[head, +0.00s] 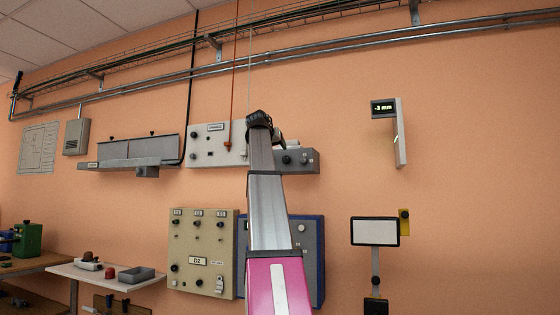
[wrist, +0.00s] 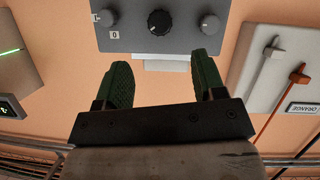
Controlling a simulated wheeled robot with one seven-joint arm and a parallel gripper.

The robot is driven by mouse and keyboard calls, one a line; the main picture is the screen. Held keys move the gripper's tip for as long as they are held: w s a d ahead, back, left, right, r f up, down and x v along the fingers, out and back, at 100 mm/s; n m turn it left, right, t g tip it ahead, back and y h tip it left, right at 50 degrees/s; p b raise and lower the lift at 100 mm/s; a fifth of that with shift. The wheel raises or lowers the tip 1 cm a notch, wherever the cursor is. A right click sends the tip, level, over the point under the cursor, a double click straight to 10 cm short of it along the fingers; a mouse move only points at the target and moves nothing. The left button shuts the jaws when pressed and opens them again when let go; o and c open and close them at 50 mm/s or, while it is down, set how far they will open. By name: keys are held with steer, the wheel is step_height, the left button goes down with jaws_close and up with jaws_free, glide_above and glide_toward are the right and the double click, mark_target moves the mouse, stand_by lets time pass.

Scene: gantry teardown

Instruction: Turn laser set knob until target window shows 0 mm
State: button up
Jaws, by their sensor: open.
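A grey box (head: 313,165) with knobs is on the wall, partly hidden by my arm. In the wrist view the box (wrist: 135,42) shows a dark centre knob (wrist: 159,22) with a white pointer mark, between two greyer knobs. I cannot read which one is the laser set knob. My gripper (wrist: 163,72) is open and empty, its green fingers apart, below the centre knob in the picture and not touching it. My arm hides the fingers in the head view.
A pale panel (head: 205,150) with an orange cable is left of the box. A light plate (head: 401,140) with a green line stands out below the display. Lower down are a beige panel (head: 203,240), a blue-framed panel (head: 318,270) and a white screen (head: 375,231).

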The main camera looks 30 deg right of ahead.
mark_target(285, 159)
steer(key=x, duration=1)
steer(key=shift+w+d, duration=0.15)
steer(key=shift+d, duration=0.1)
steer(key=c, duration=0.9)
